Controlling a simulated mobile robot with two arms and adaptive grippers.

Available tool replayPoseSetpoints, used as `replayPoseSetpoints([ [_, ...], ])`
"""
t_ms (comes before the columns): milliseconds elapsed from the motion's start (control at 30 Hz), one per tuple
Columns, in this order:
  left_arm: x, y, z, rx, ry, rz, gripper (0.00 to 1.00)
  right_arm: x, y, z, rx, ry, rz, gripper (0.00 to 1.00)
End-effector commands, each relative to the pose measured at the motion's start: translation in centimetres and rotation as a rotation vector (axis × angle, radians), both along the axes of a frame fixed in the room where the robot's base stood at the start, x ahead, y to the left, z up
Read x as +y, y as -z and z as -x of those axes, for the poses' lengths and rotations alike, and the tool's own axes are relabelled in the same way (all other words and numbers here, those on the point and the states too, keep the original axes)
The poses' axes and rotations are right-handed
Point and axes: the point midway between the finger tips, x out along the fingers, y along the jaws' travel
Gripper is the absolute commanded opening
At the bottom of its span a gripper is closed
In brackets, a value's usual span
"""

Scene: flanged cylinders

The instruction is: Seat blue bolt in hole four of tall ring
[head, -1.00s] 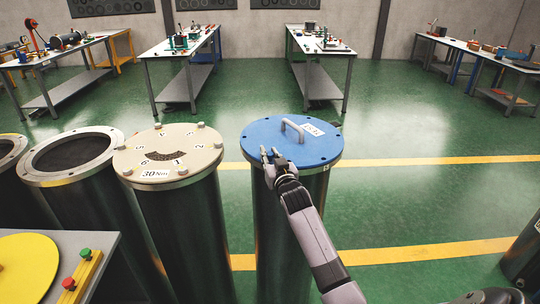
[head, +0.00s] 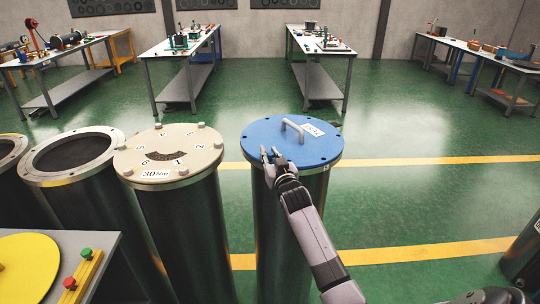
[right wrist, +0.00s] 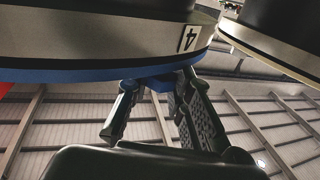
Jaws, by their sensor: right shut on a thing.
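A tall metal cylinder (head: 284,225) carries a round blue lid (head: 318,150) with small holes around its edge and a grey handle. My right gripper (head: 271,155) is at the lid's near left edge. In the right wrist view its fingers (right wrist: 160,92) are shut on a small blue piece (right wrist: 170,81), apparently the blue bolt, mostly hidden by the fingers. It sits close to the lid's blue rim (right wrist: 60,75), by a tag with a 4 (right wrist: 189,38). I cannot tell whether its tip is in a hole. My left gripper is not in view.
A beige-topped cylinder (head: 190,150) with numbers and bolt heads stands close on the left, and an open cylinder (head: 75,155) beyond it. A bench with a yellow disc (head: 25,265) is at lower left.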

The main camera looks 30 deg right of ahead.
Motion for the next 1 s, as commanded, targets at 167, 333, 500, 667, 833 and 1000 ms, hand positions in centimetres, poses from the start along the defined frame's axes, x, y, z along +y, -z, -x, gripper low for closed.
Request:
replayPoseSetpoints([
  [167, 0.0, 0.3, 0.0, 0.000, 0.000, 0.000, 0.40, 0.0, 1.1, 0.1, 0.017, 0.002, -0.003, 0.00],
  [333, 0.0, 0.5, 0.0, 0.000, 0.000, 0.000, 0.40, 0.0, 1.5, 0.1, 0.017, 0.002, -0.003, 0.00],
  [500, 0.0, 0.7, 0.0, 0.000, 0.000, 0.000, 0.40, 0.0, 1.9, 0.1, 0.019, 0.002, -0.003, 0.00],
  [667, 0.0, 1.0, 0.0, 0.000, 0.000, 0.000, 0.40, 0.0, 2.3, 0.1, 0.020, 0.001, -0.004, 0.00],
  [833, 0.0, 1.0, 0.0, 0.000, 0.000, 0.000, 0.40, 0.1, 2.4, 0.1, 0.019, 0.000, -0.005, 0.00],
  [1000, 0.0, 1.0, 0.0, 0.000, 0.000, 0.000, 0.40, 0.2, 2.5, 0.1, 0.019, -0.001, -0.005, 0.00],
])
